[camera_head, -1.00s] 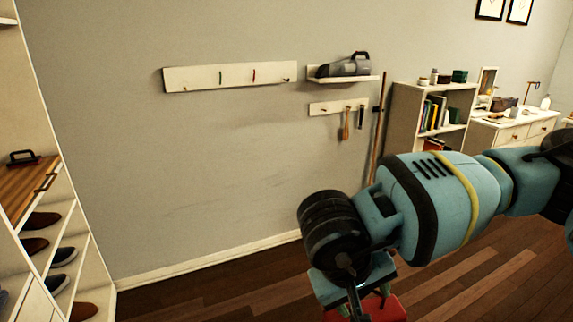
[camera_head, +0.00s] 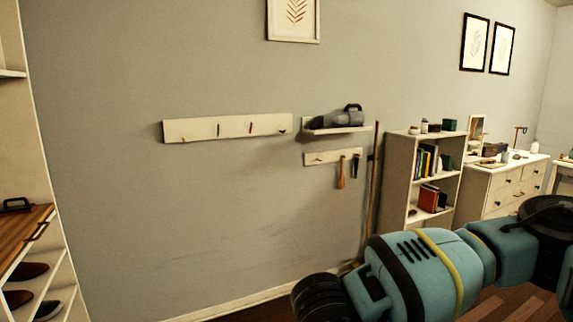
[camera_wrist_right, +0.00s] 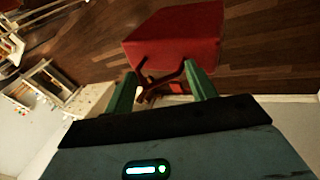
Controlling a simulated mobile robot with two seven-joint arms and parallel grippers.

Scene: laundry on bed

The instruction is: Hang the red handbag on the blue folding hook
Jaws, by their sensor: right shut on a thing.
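The red handbag (camera_wrist_right: 175,38) shows in the right wrist view, hanging off my right gripper (camera_wrist_right: 160,82) with the floor behind it. The green fingers are shut on its dark red handle straps. In the head view the bag and gripper are below the bottom edge. A white hook board (camera_head: 235,126) is on the wall. It carries a thin green hook (camera_head: 218,130), a thin red hook (camera_head: 250,128) and pegs at both ends. I cannot make out a blue hook. My left gripper is in no view.
Right of the board is a wall shelf (camera_head: 337,130) with a grey handheld vacuum (camera_head: 338,119). Below it is a small rack (camera_head: 331,157) with hanging brushes. A bookcase (camera_head: 399,180) and dresser (camera_head: 500,188) stand right. A shoe cabinet (camera_head: 62,270) stands left. The wall below the board is clear.

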